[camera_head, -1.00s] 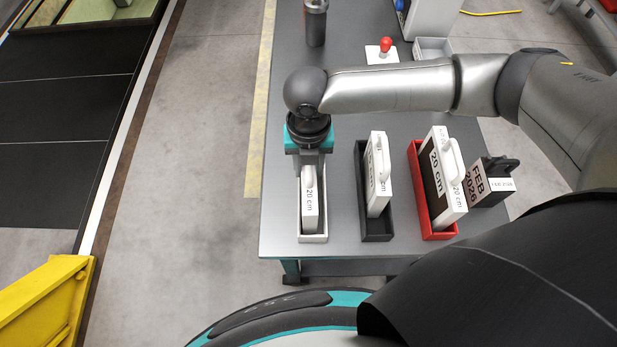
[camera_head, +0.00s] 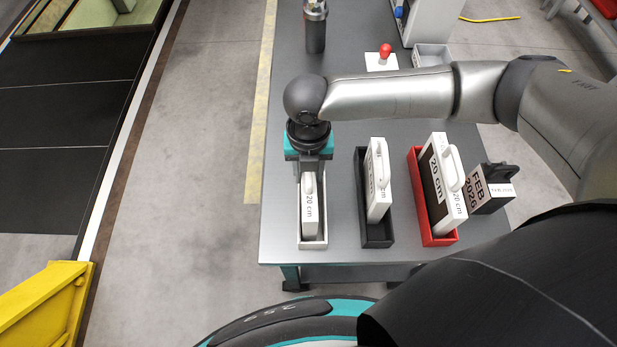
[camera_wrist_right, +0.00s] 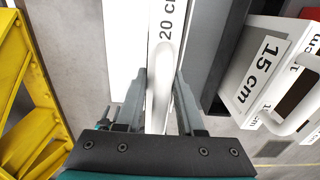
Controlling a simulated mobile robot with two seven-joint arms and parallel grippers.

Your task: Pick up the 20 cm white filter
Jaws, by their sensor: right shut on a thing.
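The white filter (camera_head: 314,212) labelled 20 cm stands on edge in a narrow white tray (camera_head: 313,245) at the table's left front. It also shows in the right wrist view (camera_wrist_right: 166,30), its label partly cut off. My right gripper (camera_head: 310,172) is over the filter's rear part from above. In the right wrist view, its two fingers (camera_wrist_right: 161,85) are shut on the filter's handle, one on each side. The filter still sits down in the tray. My left gripper is not in view.
A black tray (camera_head: 377,242) to the right holds a white filter (camera_head: 379,180), labelled 15 cm in the wrist view. A red tray (camera_head: 440,240) holds a larger filter (camera_head: 447,190).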

